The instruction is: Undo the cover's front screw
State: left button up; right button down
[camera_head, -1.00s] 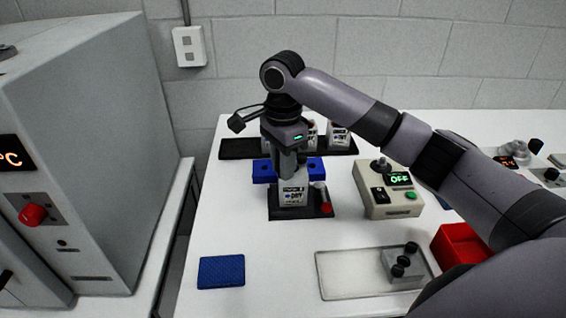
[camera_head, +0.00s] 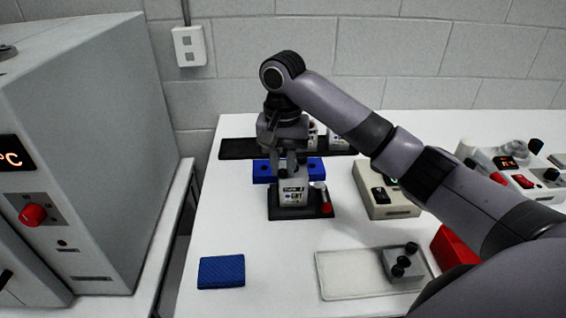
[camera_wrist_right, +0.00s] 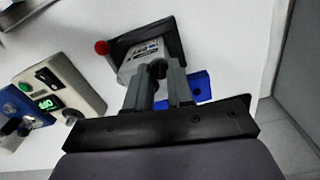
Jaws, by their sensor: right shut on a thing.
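A white labelled servo unit (camera_head: 293,197) stands upright on a black base plate (camera_head: 275,213) in the middle of the table. It also shows in the right wrist view (camera_wrist_right: 135,62), label toward the camera. My right gripper (camera_head: 289,172) points down onto the top of this unit. In the right wrist view my right gripper (camera_wrist_right: 158,76) has its fingertips closed around a small dark round screw head (camera_wrist_right: 157,68) at the cover's edge. The fingers hide most of the screw and part of the cover. My left gripper is not in view.
A blue pad (camera_head: 221,271) lies front left.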

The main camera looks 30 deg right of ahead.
aim_at(283, 171)
jog(key=shift+n, duration=0.9)
jog(key=c, duration=1)
grip_release()
jog(key=shift+o, duration=0.2)
jog(key=shift+r, duration=0.1)
jog(key=shift+r, duration=3.45)
